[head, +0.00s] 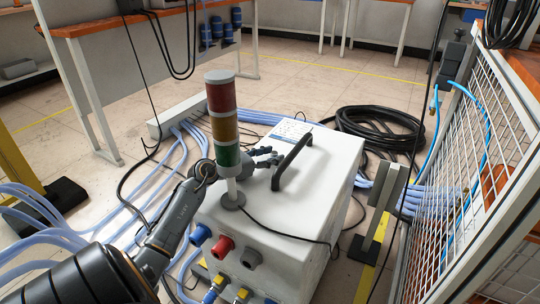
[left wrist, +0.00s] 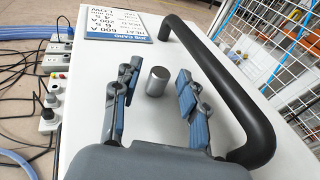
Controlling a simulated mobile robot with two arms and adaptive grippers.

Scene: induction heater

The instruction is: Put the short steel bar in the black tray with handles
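The short steel bar (left wrist: 156,81) is a small grey cylinder standing upright on the white cabinet top in the left wrist view. My left gripper (left wrist: 158,88) is open, with one blue-padded finger on each side of the bar and gaps visible between. In the head view my left gripper (head: 266,158) is partly hidden behind the signal tower, low over the cabinet, and the bar cannot be made out there. My right gripper is in neither view. I see no black tray with handles in either view.
The signal tower (head: 223,125) stands at the cabinet's left edge, close to my left arm. A black bar handle (head: 291,162) rises from the white cabinet (head: 310,195), right of the gripper. A mesh fence (head: 460,180) stands at right. Cables cover the floor around the cabinet.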

